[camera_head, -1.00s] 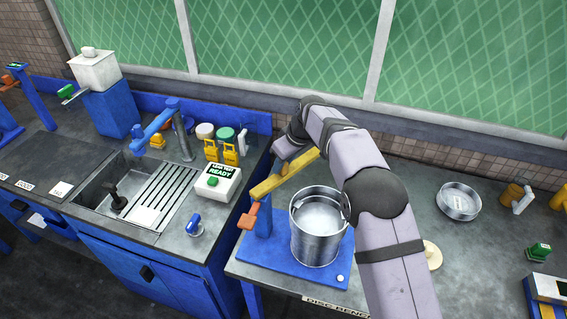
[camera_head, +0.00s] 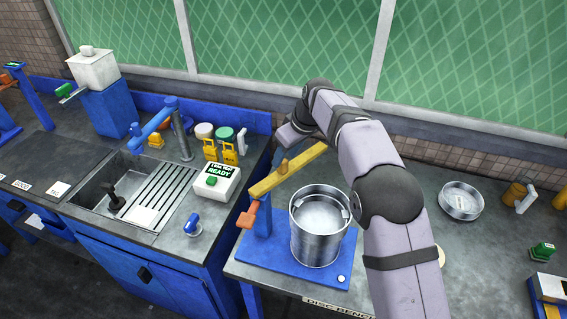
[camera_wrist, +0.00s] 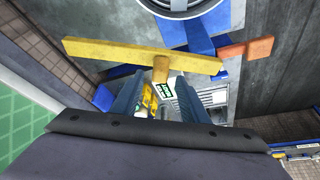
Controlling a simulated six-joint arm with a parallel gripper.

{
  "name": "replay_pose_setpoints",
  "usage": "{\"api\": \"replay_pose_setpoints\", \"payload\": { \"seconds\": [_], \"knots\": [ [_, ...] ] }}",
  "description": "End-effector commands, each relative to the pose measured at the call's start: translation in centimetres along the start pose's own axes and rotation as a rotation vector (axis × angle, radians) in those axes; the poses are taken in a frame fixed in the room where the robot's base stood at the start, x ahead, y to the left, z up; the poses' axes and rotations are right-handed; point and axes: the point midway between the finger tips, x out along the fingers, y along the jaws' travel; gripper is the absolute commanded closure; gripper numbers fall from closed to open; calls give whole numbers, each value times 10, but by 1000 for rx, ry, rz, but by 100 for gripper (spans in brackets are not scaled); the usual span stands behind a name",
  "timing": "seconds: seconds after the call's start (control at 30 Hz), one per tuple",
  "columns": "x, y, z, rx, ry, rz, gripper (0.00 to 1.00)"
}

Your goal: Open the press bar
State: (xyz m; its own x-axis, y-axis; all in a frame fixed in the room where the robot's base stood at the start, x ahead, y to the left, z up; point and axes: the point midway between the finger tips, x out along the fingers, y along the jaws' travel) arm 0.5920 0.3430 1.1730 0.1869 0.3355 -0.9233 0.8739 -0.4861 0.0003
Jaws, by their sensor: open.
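The press bar (camera_head: 268,183) is a yellow beam on a blue post, with an orange end piece (camera_head: 248,216) and a short tan knob (camera_head: 283,168) on its side. It slants behind the left of a metal pail (camera_head: 318,240) on a blue base plate (camera_head: 290,277). In the wrist view the yellow bar (camera_wrist: 110,50) crosses ahead of my gripper (camera_wrist: 160,88), and the knob (camera_wrist: 161,67) points toward the gap between the fingers. My gripper is open and empty, apart from the bar. In the head view it is mostly hidden behind my wrist.
A round metal dish (camera_head: 461,200) lies on the bench at right. The window wall is close behind my arm.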

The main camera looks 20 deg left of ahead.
Motion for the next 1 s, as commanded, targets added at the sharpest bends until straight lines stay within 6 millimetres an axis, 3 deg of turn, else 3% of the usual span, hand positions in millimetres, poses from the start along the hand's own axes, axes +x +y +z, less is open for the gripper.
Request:
{"api": "replay_pose_setpoints", "payload": {
  "seconds": [0.33,0.83,1.0],
  "knots": [
    [-32,0,0,-1,1,1,59],
    [-35,0,1,1,0,1,59],
    [-38,9,19,52,-19,12,59]
  ]
}}
